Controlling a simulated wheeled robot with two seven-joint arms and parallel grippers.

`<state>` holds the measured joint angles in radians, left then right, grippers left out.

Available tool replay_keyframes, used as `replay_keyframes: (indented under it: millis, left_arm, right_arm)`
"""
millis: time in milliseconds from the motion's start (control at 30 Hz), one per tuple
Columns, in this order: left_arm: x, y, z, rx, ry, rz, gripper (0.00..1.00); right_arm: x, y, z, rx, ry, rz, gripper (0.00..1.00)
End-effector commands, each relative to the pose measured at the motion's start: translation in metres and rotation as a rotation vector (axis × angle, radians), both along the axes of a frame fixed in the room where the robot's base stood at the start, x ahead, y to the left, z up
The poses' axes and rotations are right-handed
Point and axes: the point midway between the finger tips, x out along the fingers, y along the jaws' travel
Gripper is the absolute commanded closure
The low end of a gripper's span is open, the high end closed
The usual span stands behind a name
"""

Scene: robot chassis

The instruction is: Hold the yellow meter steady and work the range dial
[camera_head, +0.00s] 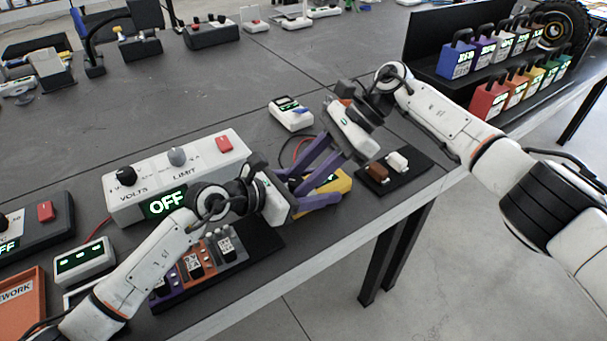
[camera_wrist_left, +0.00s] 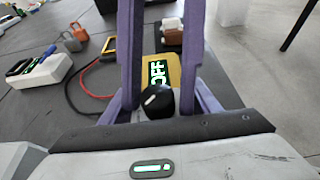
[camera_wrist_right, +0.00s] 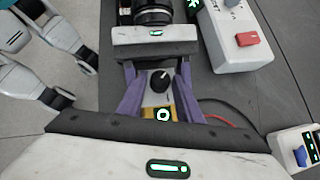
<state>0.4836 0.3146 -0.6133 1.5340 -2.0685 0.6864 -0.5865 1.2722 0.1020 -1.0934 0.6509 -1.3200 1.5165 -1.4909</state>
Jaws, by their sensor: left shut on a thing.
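The yellow meter (camera_head: 341,183) lies near the table's front edge, partly hidden by purple fingers. Its lit display reads OFF (camera_wrist_left: 157,75) in the left wrist view. Its black range dial (camera_wrist_left: 156,99) has a white mark and also shows in the right wrist view (camera_wrist_right: 160,81). My left gripper (camera_head: 318,197) is shut on the meter, its fingers along the two sides. My right gripper (camera_wrist_right: 159,92) reaches in from the opposite side. Its fingers are open, one on each side of the dial, with gaps visible in the right wrist view.
A white supply box (camera_head: 125,197) with an OFF display stands left of the meter. A black tray (camera_head: 408,178) with brown and white blocks lies to the right. A white device (camera_head: 291,113) and red and black leads (camera_wrist_left: 88,92) lie behind. Several coloured padlocks stand on a rack.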

Motion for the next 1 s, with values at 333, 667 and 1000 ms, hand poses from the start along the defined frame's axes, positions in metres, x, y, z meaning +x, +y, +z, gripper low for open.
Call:
replay_keyframes:
  millis: [333,667,1000]
  left_arm:
    - [0.000,0.000,0.000,0.000,0.000,0.001,0.73]
    - [0.000,0.000,0.000,0.000,0.000,0.001,0.73]
    - [0.000,0.000,0.000,0.000,0.000,0.001,0.73]
  right_arm:
    - [0.013,-0.029,0.033,0.000,-0.003,-0.004,0.68]
    - [0.028,-0.070,0.076,0.000,-0.001,-0.002,0.68]
    - [0.031,-0.079,0.085,0.000,0.000,0.000,0.68]
